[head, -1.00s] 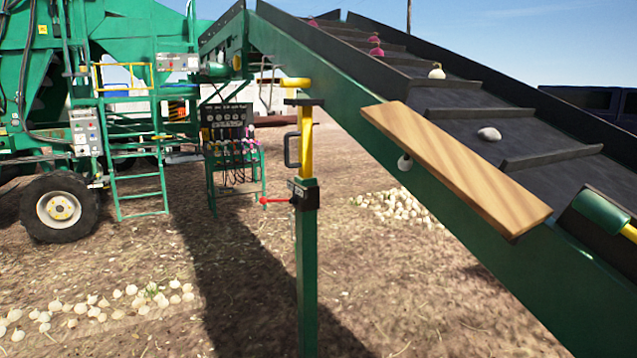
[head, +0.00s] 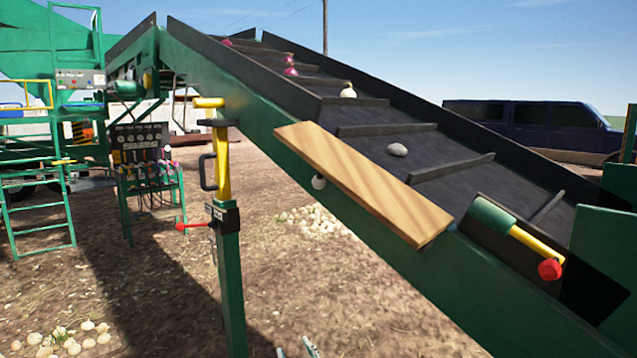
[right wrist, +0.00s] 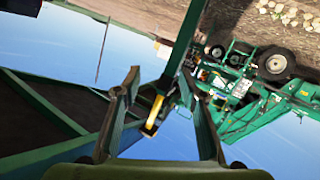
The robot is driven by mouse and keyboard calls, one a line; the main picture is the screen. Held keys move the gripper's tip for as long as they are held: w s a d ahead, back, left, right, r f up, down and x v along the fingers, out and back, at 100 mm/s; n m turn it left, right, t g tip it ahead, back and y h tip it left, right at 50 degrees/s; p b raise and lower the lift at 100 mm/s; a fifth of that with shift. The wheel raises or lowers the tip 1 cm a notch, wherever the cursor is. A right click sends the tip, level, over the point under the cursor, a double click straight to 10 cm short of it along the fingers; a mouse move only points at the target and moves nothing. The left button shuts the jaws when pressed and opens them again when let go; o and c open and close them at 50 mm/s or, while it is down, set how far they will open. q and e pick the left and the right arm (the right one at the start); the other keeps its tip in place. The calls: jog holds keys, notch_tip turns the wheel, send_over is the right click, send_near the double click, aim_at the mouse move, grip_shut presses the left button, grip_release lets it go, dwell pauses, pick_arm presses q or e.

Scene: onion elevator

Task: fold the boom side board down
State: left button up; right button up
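The boom side board, a plain wooden plank (head: 365,182), lies along the near edge of the green boom (head: 265,128), sloping down to the right with the boom. A round white thing shows under its lower edge. The tips of my right gripper (head: 296,348) just show at the bottom edge of the head view, below and apart from the board. In the right wrist view my right gripper (right wrist: 160,92) has its fingers spread with nothing between them; the board cannot be made out there. My left gripper is not in view.
A green post with a yellow top (head: 222,165), black handle and red lever (head: 192,225) stands left of the board. A green cylinder with a yellow rod and red knob (head: 549,269) sits right of it. Onions (head: 397,150) lie on the dark belt. Ground below the boom is mostly open.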

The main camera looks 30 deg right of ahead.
notch_tip(320, 180, up, 19)
jog(key=s+d+m+t+h, duration=0.1)
jog(key=d+m+t+h, duration=0.1)
jog(key=t, duration=0.1)
jog(key=m+t+h, duration=0.2)
jog(key=m+h, duration=0.1)
jog(key=h, duration=0.1)
send_near(320, 186)
jog(key=p+x, duration=0.5)
jog(key=x, duration=0.5)
jog(key=shift+w+r, duration=0.15)
jog(key=shift+w, duration=0.05)
jog(key=shift+w+d+r, duration=0.1)
jog(key=shift+w+d, duration=0.2)
jog(key=shift+w, duration=0.15)
